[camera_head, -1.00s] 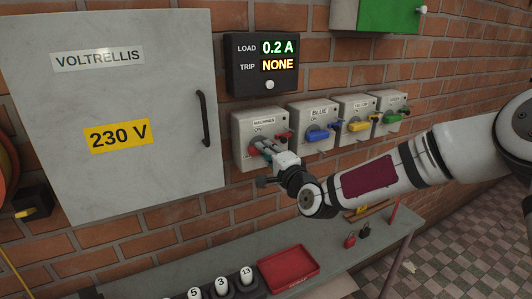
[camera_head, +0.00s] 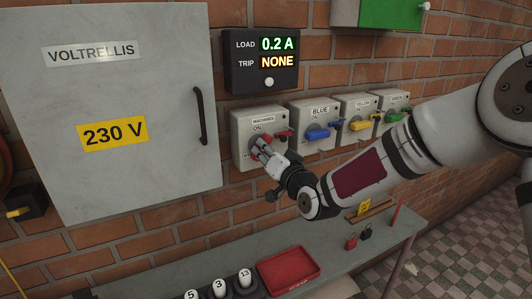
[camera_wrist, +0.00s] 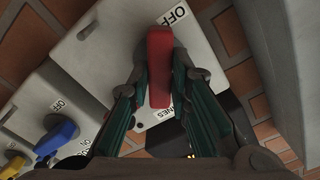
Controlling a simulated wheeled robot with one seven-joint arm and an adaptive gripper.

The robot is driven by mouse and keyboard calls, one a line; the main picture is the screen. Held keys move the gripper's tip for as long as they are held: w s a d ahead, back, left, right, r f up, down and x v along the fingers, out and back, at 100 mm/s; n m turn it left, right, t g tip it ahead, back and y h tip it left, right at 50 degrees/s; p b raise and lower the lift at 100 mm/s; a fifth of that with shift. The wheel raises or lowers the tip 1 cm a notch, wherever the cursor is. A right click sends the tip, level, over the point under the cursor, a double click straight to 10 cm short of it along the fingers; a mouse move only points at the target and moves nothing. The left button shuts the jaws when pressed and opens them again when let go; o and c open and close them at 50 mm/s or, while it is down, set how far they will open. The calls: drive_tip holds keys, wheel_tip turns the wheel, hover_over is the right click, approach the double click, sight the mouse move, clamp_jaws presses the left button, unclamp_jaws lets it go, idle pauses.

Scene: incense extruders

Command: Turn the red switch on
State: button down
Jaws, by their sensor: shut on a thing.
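The red switch is a chunky red rotary handle on the grey box labelled MACHINES (camera_head: 246,125). In the wrist view the red handle (camera_wrist: 159,60) stands between the fingers of my gripper (camera_wrist: 161,80), with a finger against each side. The OFF mark (camera_wrist: 172,15) shows close to the far end of the handle. In the head view my gripper (camera_head: 266,151) reaches the front of the box from the lower right and covers much of the red handle. The handle's exact angle is hard to tell there.
Boxes with a blue handle (camera_head: 318,133), a yellow handle (camera_head: 360,125) and a green handle (camera_head: 395,116) stand to the right. A display (camera_head: 263,60) above reads 0.2 A and NONE. A grey cabinet (camera_head: 130,110) is at left. A bench with a red tray (camera_head: 288,270) lies below.

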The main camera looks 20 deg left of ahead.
drive_tip(key=shift+n+b, duration=1.1)
drive_tip(key=shift+n, duration=2.4)
drive_tip(key=c, duration=1.5)
unclamp_jaws()
drive_tip(key=v, duration=1.2)
